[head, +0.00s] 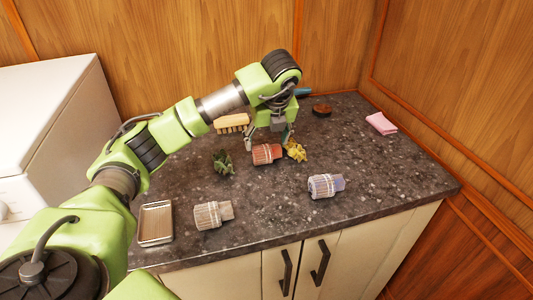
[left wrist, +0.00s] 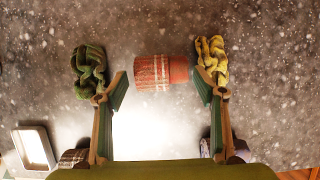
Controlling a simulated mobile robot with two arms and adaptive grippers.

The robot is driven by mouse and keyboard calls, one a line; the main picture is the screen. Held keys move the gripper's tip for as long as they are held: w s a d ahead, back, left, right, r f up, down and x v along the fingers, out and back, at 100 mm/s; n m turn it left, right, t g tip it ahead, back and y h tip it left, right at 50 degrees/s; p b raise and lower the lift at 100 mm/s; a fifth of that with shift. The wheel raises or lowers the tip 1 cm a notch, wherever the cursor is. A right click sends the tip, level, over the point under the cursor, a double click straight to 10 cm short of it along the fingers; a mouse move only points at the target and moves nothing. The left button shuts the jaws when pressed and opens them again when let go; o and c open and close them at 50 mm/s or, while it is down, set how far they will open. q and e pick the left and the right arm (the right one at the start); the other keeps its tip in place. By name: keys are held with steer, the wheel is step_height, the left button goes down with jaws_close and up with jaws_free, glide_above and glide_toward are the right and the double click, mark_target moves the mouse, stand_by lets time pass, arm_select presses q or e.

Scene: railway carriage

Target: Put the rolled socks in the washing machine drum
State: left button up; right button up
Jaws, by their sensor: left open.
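Three rolled socks lie on the dark speckled counter (head: 270,205): a red one with a pale ribbed band (head: 266,155), a beige one (head: 210,215) and a lavender one (head: 323,186). My left gripper (head: 268,140) points down over the red rolled sock, open, a finger towards each end. In the left wrist view the red rolled sock (left wrist: 163,72) lies between and slightly beyond the open fingertips (left wrist: 160,88); I see no grip on it. A white appliance (head: 50,120), seemingly the washing machine, stands at the left; its drum is not visible. My right gripper is not in view.
A green twisted bundle (head: 222,163) and a yellow one (head: 296,150) flank the red sock closely. A brush (head: 231,122), a dark round object (head: 322,110), a pink cloth (head: 381,123) and a metal tray (head: 155,223) lie around. Wooden walls stand behind and right.

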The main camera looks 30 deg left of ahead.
mark_target(266, 147)
arm_select(q)
steer(key=p+x, duration=0.1)
steer(key=x, duration=0.4)
steer(key=shift+w, duration=0.1)
steer(key=c, duration=0.8)
steer(key=shift+o, duration=0.2)
steer(key=shift+r, duration=0.15)
